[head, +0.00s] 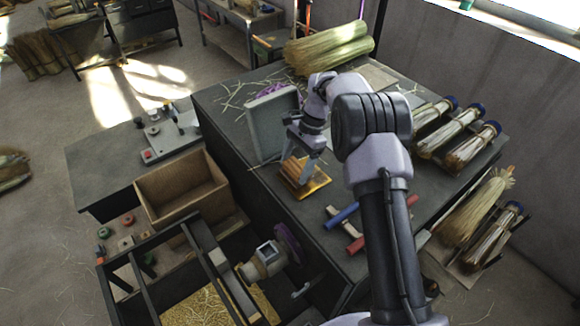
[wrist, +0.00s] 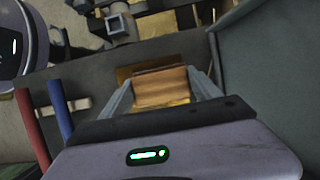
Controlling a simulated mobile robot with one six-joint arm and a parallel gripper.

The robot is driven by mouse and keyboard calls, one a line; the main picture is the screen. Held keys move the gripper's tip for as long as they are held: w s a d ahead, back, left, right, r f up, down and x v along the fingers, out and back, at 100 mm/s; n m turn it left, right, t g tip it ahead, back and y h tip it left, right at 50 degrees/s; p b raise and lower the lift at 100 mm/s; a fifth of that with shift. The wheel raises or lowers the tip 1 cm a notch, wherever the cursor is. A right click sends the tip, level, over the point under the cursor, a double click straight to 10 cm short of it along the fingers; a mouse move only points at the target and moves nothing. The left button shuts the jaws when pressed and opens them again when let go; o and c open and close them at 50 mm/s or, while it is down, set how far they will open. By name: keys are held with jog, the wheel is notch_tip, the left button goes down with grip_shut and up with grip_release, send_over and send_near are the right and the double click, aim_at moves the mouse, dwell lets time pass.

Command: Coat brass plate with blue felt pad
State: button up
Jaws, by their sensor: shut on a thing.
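My gripper (head: 300,172) is shut on a brown wooden-looking block (wrist: 160,88). The block also shows between the fingers in the head view (head: 294,170). It sits over the brass plate (head: 317,187), whose shiny gold edge sticks out around it; the plate shows beyond the block in the wrist view (wrist: 122,74). I cannot tell whether the block touches the plate. No blue felt shows; the underside of the block is hidden.
A grey upright panel or open lid (head: 268,128) stands close left of my gripper. Tools with a blue handle (head: 342,216) and a red handle (head: 356,244) lie in front on the dark bench (head: 235,100). Straw bundles (head: 330,47) lie at the back.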

jog(key=shift+w+d+f+p, duration=0.1)
jog(key=shift+w+d+p, duration=0.5)
jog(key=shift+d, duration=0.5)
jog(key=shift+w+d+r+p, duration=0.1)
jog(key=shift+w+d+p, duration=0.25)
jog(key=shift+w+d, duration=0.55)
jog(key=shift+w+d+f+p, duration=0.1)
jog(key=shift+w+d+p, duration=0.45)
jog(key=shift+d, duration=0.7)
notch_tip(320, 180, up, 6)
jog(key=p, duration=0.3)
jog(key=shift+a, duration=0.1)
notch_tip(320, 180, up, 3)
jog(key=shift+r+p, duration=0.1)
jog(key=shift+p, duration=1.15)
